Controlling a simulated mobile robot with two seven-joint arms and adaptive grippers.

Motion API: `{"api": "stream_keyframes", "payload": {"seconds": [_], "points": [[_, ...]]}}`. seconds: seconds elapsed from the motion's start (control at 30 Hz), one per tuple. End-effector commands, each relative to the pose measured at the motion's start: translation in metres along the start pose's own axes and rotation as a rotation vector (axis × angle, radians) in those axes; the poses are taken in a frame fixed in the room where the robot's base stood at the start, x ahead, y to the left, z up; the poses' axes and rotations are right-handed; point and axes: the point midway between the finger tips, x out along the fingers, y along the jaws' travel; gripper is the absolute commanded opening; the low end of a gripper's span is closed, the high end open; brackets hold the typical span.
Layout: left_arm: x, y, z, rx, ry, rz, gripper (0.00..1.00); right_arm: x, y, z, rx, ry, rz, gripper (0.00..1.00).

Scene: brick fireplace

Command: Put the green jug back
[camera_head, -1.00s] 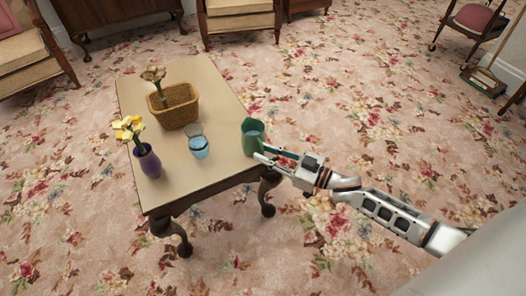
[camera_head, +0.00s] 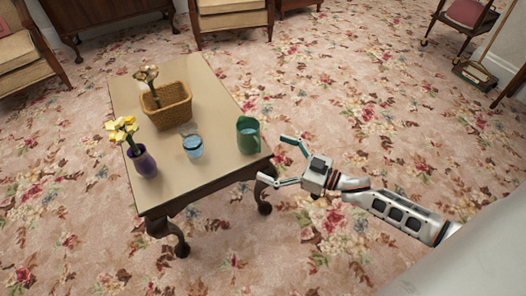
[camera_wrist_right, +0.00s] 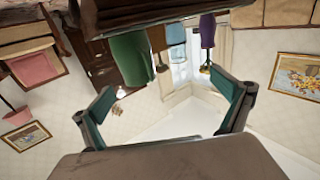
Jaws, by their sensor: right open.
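The green jug (camera_head: 248,135) stands upright on the table (camera_head: 215,165), near its right edge, with pale blue contents showing inside. My right gripper (camera_head: 268,160) is open and empty just right of the jug and beyond the table edge, with a gap between them. In the right wrist view, which looks upside down, the jug (camera_wrist_right: 131,60) hangs at the upper left, ahead of the spread fingers (camera_wrist_right: 170,105). My left gripper is out of view.
A glass of blue liquid (camera_head: 193,147) stands left of the jug. A purple vase (camera_head: 144,163) with yellow flowers and a wicker basket (camera_head: 172,107) are also on the table. Armchairs stand at the back and left.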

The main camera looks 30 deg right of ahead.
Motion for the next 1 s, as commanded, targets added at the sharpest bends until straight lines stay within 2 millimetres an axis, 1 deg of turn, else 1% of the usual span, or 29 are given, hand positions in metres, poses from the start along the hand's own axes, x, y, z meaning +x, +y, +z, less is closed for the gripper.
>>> {"api": "stream_keyframes", "payload": {"seconds": [0.03,0.2,0.3,0.4,0.6,1.0], "points": [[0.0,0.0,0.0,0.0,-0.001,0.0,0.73,-0.013,0.0,0.002,0.001,-0.005,0.0,1.0],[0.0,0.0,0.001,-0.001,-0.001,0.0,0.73,-0.046,-0.001,0.001,0.002,-0.003,0.0,1.0],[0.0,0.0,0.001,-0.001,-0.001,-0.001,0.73,-0.062,0.0,0.001,0.001,-0.003,0.0,1.0],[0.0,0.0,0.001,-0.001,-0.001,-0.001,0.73,-0.073,0.0,0.001,0.001,-0.001,0.001,1.0],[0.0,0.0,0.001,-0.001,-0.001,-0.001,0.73,-0.081,0.0,-0.001,0.0,0.001,-0.001,1.0],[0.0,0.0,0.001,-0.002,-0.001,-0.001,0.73,-0.081,0.0,0.0,0.0,0.001,0.0,1.0]]}}
